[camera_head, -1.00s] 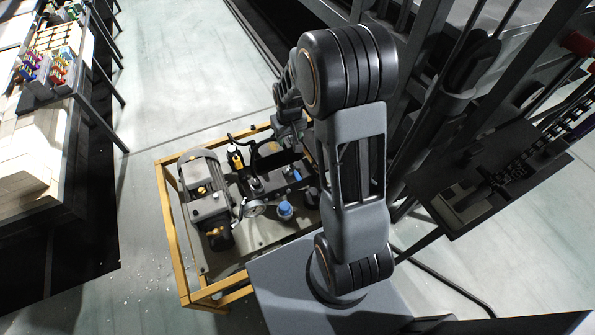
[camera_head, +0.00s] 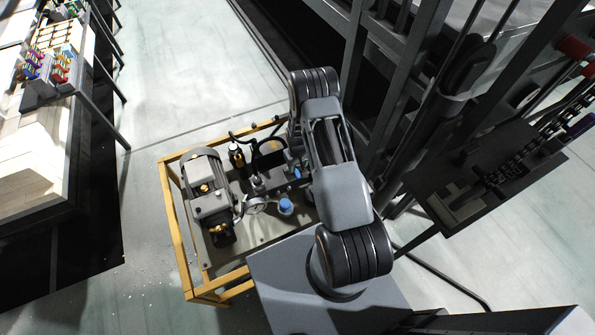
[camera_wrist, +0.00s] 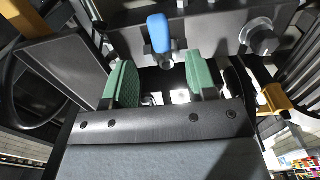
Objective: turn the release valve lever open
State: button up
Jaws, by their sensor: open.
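The release valve lever, with a blue grip (camera_wrist: 160,33), shows at the top middle of the wrist view, on a dark block (camera_wrist: 200,28). My gripper (camera_wrist: 162,80) has two green-padded fingers, spread apart and empty. The lever lies just beyond the fingertips, roughly in line with the gap between them; I see no contact. In the head view my arm hides the gripper. A small blue part (camera_head: 297,172) shows beside my arm there, but I cannot tell if it is the lever.
The power unit has a yellow frame (camera_head: 172,215), a grey motor (camera_head: 207,190), a gauge (camera_head: 256,206) and a blue cap (camera_head: 286,207). A round knob (camera_wrist: 264,41) sits right of the lever. Dark steel uprights (camera_head: 357,60) stand close behind my arm. Floor at left is clear.

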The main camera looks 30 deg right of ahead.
aim_at(297, 173)
jog(key=shift+f, duration=2.95)
grip_shut()
